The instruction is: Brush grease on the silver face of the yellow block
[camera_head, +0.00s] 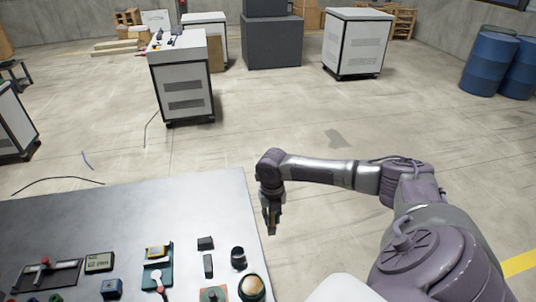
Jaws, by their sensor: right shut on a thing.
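A small yellow block (157,252) sits at the top of a teal holder (166,267) on the table; its top looks grey. A round dark-rimmed pot (252,288) with tan contents stands at the table's front right and may be the grease. My right gripper (271,215) points down just past the table's right edge, apart from the block and the pot. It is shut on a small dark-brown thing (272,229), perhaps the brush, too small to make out. My left gripper is out of view.
The grey table (140,212) is bare at the back. Near its front are a black cylinder (238,258), dark small blocks (206,243), a meter-like box (99,263) and a black tray (50,275). White cabinets (183,85) and blue barrels (490,62) stand farther off.

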